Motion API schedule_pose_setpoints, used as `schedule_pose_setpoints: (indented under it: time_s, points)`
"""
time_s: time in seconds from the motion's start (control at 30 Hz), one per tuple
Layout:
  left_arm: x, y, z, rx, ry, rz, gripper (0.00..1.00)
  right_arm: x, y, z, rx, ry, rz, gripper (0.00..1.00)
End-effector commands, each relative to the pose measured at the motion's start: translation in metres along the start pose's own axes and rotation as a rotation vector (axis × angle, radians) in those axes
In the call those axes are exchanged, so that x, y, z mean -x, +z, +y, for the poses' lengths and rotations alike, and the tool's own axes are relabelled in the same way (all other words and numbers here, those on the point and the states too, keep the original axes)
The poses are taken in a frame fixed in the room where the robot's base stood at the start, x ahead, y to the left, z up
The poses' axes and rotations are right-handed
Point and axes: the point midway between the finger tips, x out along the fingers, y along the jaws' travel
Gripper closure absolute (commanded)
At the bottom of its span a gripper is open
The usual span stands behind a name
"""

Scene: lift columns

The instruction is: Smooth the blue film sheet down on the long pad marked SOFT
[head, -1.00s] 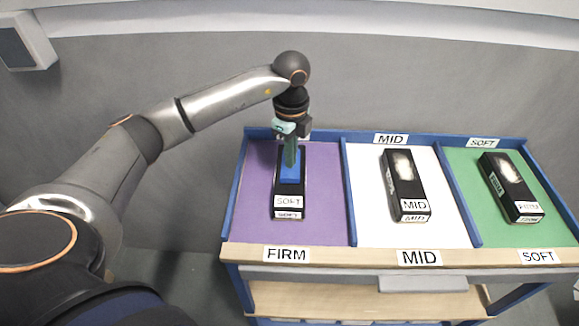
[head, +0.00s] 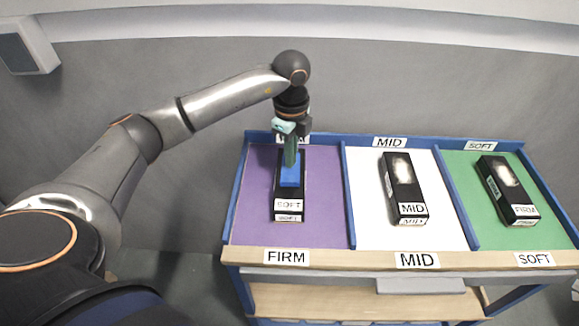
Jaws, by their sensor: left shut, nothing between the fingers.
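The long black pad marked SOFT (head: 289,211) lies in the purple bay at the left of the bench. The blue film sheet (head: 290,174) is on the upper half of that pad. My left gripper (head: 290,163) points down over the sheet, its fingers shut with nothing between them. Its fingertips are at the sheet and seem to touch it; they hide part of it. My right gripper is not in view.
A black pad marked MID (head: 403,190) lies in the white bay. A black pad marked FIRM (head: 508,190) lies in the green bay. Blue dividers (head: 347,195) separate the bays. A wooden front edge (head: 345,256) carries labels FIRM, MID and SOFT.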

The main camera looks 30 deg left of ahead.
Motion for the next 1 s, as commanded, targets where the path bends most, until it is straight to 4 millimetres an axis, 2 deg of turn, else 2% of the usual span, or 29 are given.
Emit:
schedule_pose_setpoints:
  time_s: [0.03,0.67,1.0]
  points:
    - [0.010,0.000,0.000,0.000,-0.001,0.000,1.00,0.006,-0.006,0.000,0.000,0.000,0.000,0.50]
    - [0.067,0.000,-0.001,0.001,-0.003,0.001,1.00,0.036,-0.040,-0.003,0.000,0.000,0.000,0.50]
    - [0.070,0.000,0.000,0.001,-0.003,0.000,1.00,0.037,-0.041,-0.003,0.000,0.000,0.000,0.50]
